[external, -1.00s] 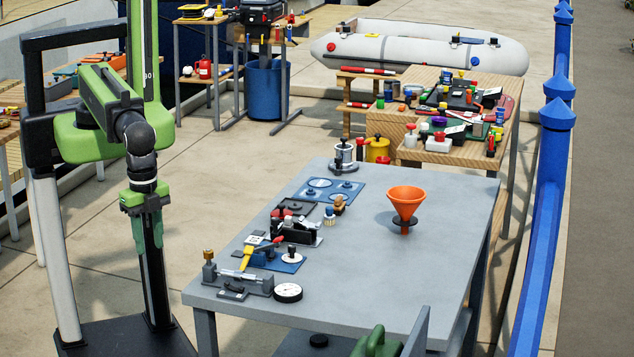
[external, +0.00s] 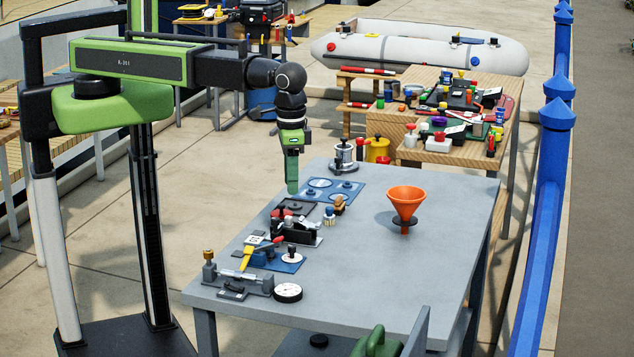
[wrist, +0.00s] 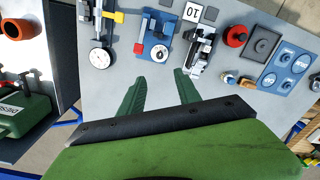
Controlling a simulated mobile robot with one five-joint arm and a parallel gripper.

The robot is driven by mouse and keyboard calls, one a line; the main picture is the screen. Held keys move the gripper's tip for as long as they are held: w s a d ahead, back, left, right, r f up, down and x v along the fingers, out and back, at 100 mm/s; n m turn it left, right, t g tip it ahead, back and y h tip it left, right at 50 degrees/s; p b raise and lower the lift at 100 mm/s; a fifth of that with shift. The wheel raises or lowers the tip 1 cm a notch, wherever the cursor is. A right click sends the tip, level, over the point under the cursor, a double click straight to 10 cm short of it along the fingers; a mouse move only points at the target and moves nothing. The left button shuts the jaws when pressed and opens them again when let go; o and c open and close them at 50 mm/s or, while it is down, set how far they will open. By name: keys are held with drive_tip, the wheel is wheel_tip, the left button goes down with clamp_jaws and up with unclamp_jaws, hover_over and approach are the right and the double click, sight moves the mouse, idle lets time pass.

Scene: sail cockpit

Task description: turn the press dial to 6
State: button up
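My gripper (external: 292,190) hangs pointing down above the far left edge of the bench in the external view. In the wrist view its two green fingers (wrist: 160,76) are spread apart with nothing between them. A larger black-rimmed white gauge (external: 288,292) stands beside a grey fixture. I cannot tell for sure which is the press dial, and their numbers are too small to read.
A black and silver clamp (external: 296,230) stands beyond the blue base. An orange funnel (external: 406,203) stands to the right. The bench's right front is clear.

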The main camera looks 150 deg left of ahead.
sight(292, 246)
wheel_tip(292, 246, down, 16)
drive_tip(key=b, duration=1.5)
drive_tip(key=shift+s+f+b, duration=0.15)
drive_tip(key=shift+f+b, duration=0.1)
drive_tip(key=shift+b, duration=0.05)
drive_tip(key=shift+r, duration=0.1)
drive_tip(key=shift+c, duration=0.2)
clamp_jaws()
